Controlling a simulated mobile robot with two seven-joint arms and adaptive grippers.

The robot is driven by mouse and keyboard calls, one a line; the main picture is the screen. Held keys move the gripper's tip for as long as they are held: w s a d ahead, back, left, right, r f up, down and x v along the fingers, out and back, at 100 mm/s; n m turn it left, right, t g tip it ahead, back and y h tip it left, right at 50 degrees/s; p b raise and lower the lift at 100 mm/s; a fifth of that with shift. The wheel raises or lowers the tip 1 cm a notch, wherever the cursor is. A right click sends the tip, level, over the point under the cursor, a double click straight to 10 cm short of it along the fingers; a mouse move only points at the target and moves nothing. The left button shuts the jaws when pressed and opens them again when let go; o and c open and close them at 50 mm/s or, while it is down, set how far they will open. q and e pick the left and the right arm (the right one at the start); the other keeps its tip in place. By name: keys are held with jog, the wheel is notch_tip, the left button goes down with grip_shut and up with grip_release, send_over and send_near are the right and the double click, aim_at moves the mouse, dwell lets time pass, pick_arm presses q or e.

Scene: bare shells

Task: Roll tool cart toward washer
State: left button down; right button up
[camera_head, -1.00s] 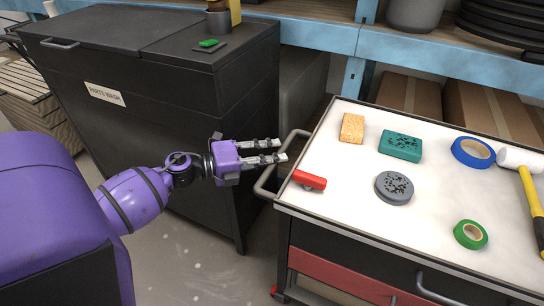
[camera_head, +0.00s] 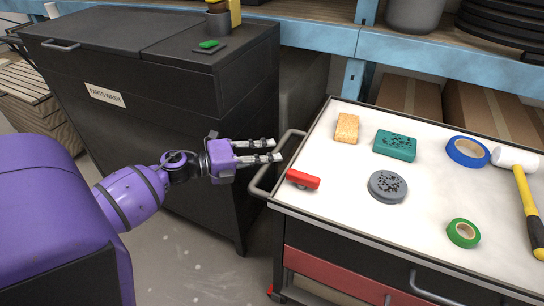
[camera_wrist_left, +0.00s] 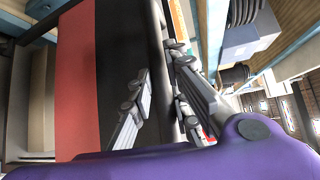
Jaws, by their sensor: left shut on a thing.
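The tool cart (camera_head: 340,205) stands at the right in the head view, with a white top, dark sides and a red drawer. Its grey loop handle (camera_head: 257,187) sticks out from the left end. The parts washer (camera_head: 160,110), a large dark lidded box with a "PARTS WASH" label, stands left of the cart with a gap between. My left gripper (camera_head: 262,151) is shut on the cart handle; the exact contact is partly hidden. Its fingers also show in the left wrist view (camera_wrist_left: 165,105), beside the cart's red and black front. My right gripper is out of view.
A blue shelf (camera_head: 440,55) with boxes runs behind. Bare floor (camera_head: 200,260) shows in front of the washer.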

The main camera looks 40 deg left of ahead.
pick_arm(q)
jog(key=a, duration=0.1)
jog(key=s+a, duration=0.1)
jog(key=a, duration=0.1)
jog(key=a+f, duration=0.1)
jog(key=shift+s+a, duration=0.35)
jog(key=shift+d, duration=0.1)
jog(key=c, duration=1.9)
grip_release()
jog(key=shift+w+d, duration=0.1)
jog(key=shift+w, duration=0.05)
jog(key=shift+w+r, duration=0.1)
jog(key=shift+r, duration=0.15)
jog(key=v, duration=1.2)
